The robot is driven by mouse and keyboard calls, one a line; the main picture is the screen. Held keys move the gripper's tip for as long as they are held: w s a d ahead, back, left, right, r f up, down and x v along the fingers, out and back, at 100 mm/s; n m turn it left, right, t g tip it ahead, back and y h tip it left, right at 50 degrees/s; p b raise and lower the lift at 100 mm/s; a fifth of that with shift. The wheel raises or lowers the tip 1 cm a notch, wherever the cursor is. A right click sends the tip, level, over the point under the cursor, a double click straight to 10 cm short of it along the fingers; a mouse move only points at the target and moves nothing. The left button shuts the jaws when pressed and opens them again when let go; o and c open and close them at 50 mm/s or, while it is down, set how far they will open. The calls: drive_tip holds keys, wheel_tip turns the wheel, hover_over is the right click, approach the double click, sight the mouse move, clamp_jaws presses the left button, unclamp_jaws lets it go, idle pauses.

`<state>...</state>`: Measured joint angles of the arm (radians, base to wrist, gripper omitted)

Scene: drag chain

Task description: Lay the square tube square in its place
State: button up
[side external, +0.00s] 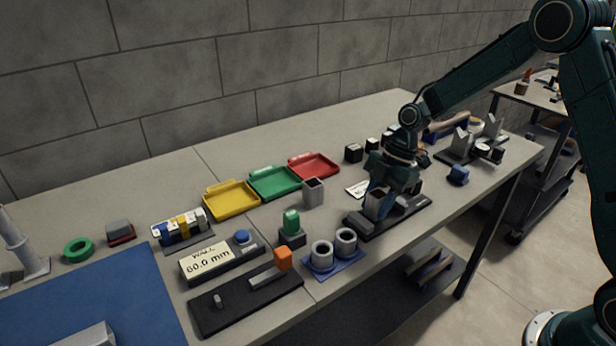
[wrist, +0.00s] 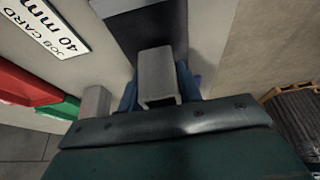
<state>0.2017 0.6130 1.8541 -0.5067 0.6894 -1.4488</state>
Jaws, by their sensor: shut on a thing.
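My gripper (side external: 380,201) points down at the right part of the table and is shut on a grey square tube (wrist: 157,73), its blue fingers on either side of it. The held tube is over a long dark fixture plate (side external: 412,212), which also shows at the top of the wrist view (wrist: 140,22). I cannot tell whether the tube touches the plate. A second grey square tube (side external: 313,193) stands upright on the table to the left, and it shows at the left in the wrist view (wrist: 95,101).
A job card reading 40 mm (wrist: 47,22) lies beside the plate. Red (side external: 314,165), green (side external: 273,182) and yellow (side external: 231,200) trays stand behind.

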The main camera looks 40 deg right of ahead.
drive_tip(key=shift+f, duration=0.5)
idle(0.7)
drive_tip(key=o, duration=1.3)
drive_tip(key=shift+c, duration=0.2)
drive_tip(key=shift+r, duration=0.1)
drive_tip(key=v, duration=1.3)
drive_tip(key=shift+d+r, duration=0.2)
drive_tip(key=shift+r, duration=0.05)
